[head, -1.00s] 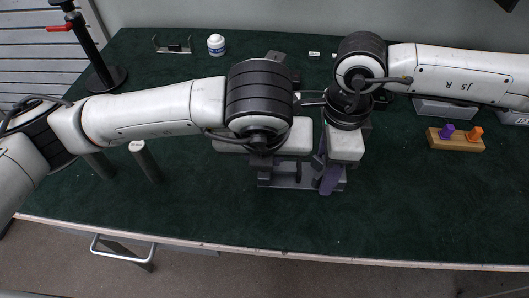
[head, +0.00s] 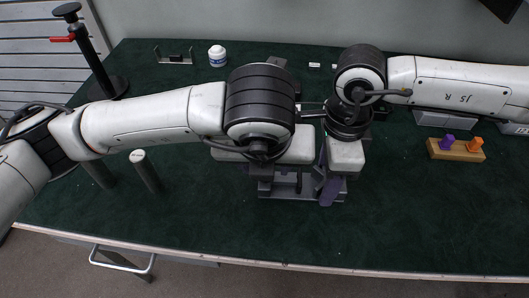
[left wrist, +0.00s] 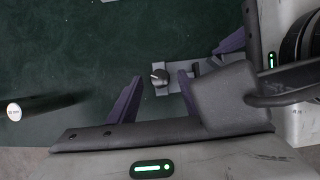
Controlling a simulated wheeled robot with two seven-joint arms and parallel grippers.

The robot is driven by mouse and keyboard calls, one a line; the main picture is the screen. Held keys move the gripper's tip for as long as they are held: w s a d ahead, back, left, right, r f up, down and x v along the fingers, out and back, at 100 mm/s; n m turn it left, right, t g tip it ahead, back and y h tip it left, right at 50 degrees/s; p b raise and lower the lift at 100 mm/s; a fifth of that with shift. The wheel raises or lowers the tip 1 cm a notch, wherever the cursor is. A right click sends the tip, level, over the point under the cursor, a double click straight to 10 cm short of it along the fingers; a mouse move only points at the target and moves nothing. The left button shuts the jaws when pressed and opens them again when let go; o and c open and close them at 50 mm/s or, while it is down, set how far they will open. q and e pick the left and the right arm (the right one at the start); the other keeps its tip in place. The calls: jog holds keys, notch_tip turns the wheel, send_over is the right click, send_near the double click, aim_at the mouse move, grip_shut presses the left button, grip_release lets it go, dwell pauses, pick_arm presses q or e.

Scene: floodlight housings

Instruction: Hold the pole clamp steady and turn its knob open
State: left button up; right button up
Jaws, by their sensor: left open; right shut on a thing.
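The pole clamp (head: 289,194) is a grey metal piece low in the middle of the bench, mostly hidden under my two hands in the head view. In the left wrist view its grey plate (left wrist: 174,70) shows with a small dark knob (left wrist: 159,77). My left gripper (left wrist: 157,100) is open, its two purple fingers on either side of the knob as seen there, without clear contact. My right gripper (head: 328,186) is shut on the clamp, its purple fingers at the clamp's right side. The exact grip is hidden. A right finger also shows in the left wrist view (left wrist: 233,41).
Two dark cylinders, one with a labelled white top (head: 147,172), stand at left. A black stand with a red lever (head: 92,55) is at back left. A white tub (head: 217,56) stands behind. A wooden block with purple and orange pegs (head: 456,151) is at right. The front bench is clear.

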pick_arm(q)
jog(key=v, duration=1)
jog(key=shift+r, duration=0.3)
jog(key=shift+s, duration=0.1)
